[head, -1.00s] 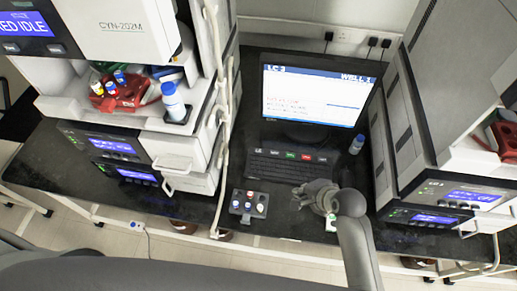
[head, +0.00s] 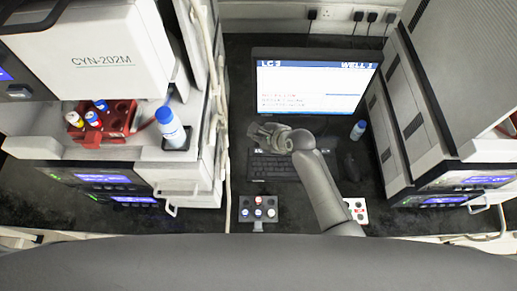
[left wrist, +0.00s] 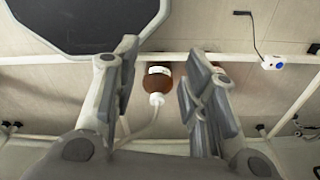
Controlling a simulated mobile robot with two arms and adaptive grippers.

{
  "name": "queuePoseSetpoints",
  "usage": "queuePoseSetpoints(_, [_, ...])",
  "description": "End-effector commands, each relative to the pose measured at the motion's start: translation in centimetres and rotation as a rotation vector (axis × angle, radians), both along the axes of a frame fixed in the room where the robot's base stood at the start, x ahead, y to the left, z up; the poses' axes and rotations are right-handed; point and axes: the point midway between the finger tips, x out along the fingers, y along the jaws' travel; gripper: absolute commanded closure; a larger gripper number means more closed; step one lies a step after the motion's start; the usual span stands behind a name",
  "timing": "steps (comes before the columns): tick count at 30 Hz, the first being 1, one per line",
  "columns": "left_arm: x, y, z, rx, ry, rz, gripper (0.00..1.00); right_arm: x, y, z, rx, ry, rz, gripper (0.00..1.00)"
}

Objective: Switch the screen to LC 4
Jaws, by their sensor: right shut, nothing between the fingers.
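The screen (head: 312,95) stands at the back of the dark bench, lit white with a blue header. Its header appears to read "LC 3" at left and "WELL 1" at right. The black keyboard (head: 272,168) lies in front of it. My right gripper (head: 262,132) is shut and empty, over the keyboard's back edge and just below the screen. It hides the row of coloured keys seen earlier; whether it touches the keyboard I cannot tell. My left gripper (left wrist: 162,70) is open and empty in the left wrist view, with floor and a brown bottle beyond it.
A button box (head: 258,208) and a white box (head: 357,210) sit at the bench's front. Instrument stacks flank both sides; a red vial rack (head: 105,120) and a blue-capped bottle (head: 172,130) are on the left one.

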Motion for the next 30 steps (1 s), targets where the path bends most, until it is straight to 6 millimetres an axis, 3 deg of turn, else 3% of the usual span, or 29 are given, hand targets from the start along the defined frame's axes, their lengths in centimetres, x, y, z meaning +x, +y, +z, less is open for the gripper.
queuePoseSetpoints(2, [-1.3,-0.5,-0.2,-0.006,0.018,-0.002,0.60,0.0,0.0,-0.1,0.000,-0.001,0.001,1.00])
queuePoseSetpoints(5, [-1.5,-0.2,-0.6,-0.003,0.020,0.000,0.60,0.0,0.0,-0.4,0.000,-0.001,0.002,1.00])
queuePoseSetpoints(10, [1.2,1.9,-1.9,0.022,-0.015,-0.001,0.60,0.0,0.0,-1.6,-0.001,-0.001,0.001,1.00])
queuePoseSetpoints(15, [3.2,2.6,-3.7,0.028,-0.048,0.004,0.60,0.0,0.0,-3.3,-0.002,-0.002,0.002,1.00])
queuePoseSetpoints(26, [1.1,0.7,-8.4,0.007,-0.016,0.005,0.60,0.0,0.0,-6.8,-0.001,-0.002,0.001,1.00])
queuePoseSetpoints(30, [0.8,0.7,-8.9,0.007,-0.012,0.002,0.60,0.0,0.1,-8.2,0.000,-0.001,0.001,1.00])
